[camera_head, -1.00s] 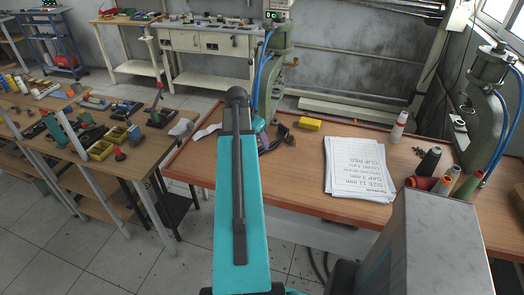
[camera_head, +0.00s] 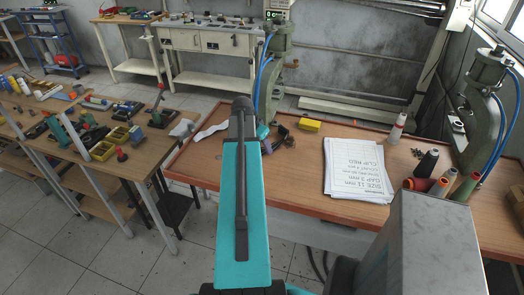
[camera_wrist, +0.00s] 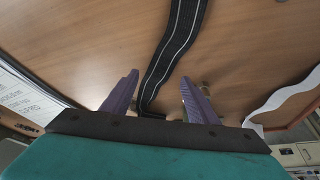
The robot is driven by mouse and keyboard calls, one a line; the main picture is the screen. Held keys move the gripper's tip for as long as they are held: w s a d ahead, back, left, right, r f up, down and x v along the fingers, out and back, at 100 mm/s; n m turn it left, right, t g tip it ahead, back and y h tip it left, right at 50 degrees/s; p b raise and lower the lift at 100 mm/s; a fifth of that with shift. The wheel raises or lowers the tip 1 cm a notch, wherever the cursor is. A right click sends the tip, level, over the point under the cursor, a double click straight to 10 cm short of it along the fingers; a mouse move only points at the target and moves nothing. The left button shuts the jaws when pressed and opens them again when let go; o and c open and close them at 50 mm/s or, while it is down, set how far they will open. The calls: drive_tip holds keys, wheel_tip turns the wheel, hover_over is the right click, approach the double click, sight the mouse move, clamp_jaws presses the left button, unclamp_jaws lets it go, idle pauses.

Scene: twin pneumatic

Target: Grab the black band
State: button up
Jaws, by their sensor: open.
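The black band (camera_wrist: 175,50) shows in the wrist view as a long strip with pale lines along it. It lies on the wooden table top (camera_wrist: 90,40) and runs from the top edge down to a spot between my fingers. My gripper (camera_wrist: 160,92) is open, with one purple finger on each side of the band's lower end. I see no finger touching the band, and the height of my fingers above the table is hard to tell.
A white strip (camera_wrist: 285,100) lies right of my gripper in the wrist view. Printed sheets (camera_head: 355,168), a yellow block (camera_head: 309,125), a white bottle (camera_head: 397,129) and thread spools (camera_head: 427,163) stand on the table (camera_head: 290,185). A green press (camera_head: 487,110) stands at the right.

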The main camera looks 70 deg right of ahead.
drive_tip(key=shift+s+d+f, duration=0.1)
drive_tip(key=shift+d+f, duration=0.15)
drive_tip(key=shift+f, duration=0.45)
drive_tip(key=shift+c, duration=0.2)
drive_tip(key=c, duration=1.1)
